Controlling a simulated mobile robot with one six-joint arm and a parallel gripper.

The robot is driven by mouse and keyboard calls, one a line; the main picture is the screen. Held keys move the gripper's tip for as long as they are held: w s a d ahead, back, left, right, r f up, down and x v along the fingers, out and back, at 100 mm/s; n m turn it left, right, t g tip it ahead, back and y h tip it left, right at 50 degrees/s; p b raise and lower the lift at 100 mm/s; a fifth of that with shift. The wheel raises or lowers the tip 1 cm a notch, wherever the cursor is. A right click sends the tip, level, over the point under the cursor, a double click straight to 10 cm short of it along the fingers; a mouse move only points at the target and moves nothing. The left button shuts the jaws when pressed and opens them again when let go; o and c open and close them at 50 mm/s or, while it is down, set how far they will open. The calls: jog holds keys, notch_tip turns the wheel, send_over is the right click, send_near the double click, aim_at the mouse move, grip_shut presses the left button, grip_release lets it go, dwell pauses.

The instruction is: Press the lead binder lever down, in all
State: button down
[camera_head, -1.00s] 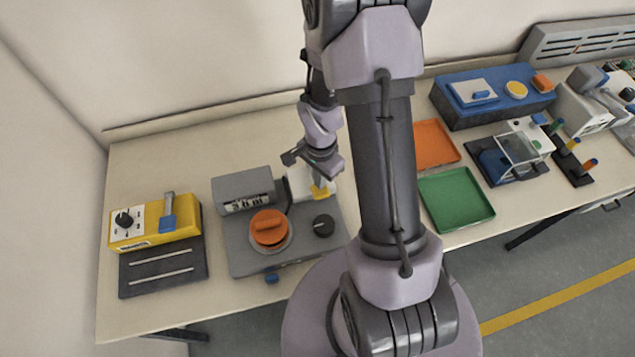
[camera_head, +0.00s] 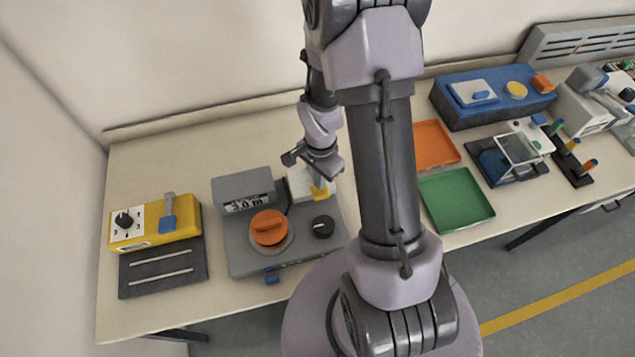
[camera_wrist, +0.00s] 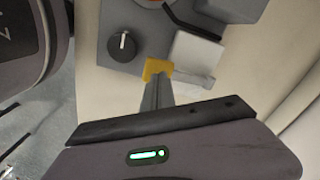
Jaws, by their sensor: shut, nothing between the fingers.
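A yellow lever pad (camera_head: 322,192) sits at the front of a small white block (camera_head: 299,184), right of the grey machine's display box. I take it for the binder lever, but no label shows. In the wrist view, the yellow pad (camera_wrist: 156,66) lies at the tips of my gripper (camera_wrist: 158,80), beside the white block (camera_wrist: 193,55) and a pale arm (camera_wrist: 192,76). My gripper (camera_head: 318,182) is shut and empty, pointing down at the pad. It seems to touch it, though contact is hard to tell. The fingers hide part of the pad.
The grey machine (camera_head: 240,254) has an orange knob (camera_head: 269,228) and a black dial (camera_head: 323,226) close in front of the pad. A yellow unit (camera_head: 180,214) with a blue-tipped lever (camera_head: 168,222) stands left. Green (camera_head: 456,200) and orange (camera_head: 434,145) trays lie right.

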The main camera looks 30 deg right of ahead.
aim_at(320, 203)
dwell(0.5)
jog(key=shift+s+f+b, duration=0.1)
jog(key=shift+f+b, duration=4.65)
jog(key=shift+b, duration=0.2)
jog(key=shift+r, duration=0.1)
notch_tip(320, 203, up, 9)
jog(key=p, duration=0.6)
jog(key=shift+p, duration=0.3)
jog(key=shift+r, duration=0.15)
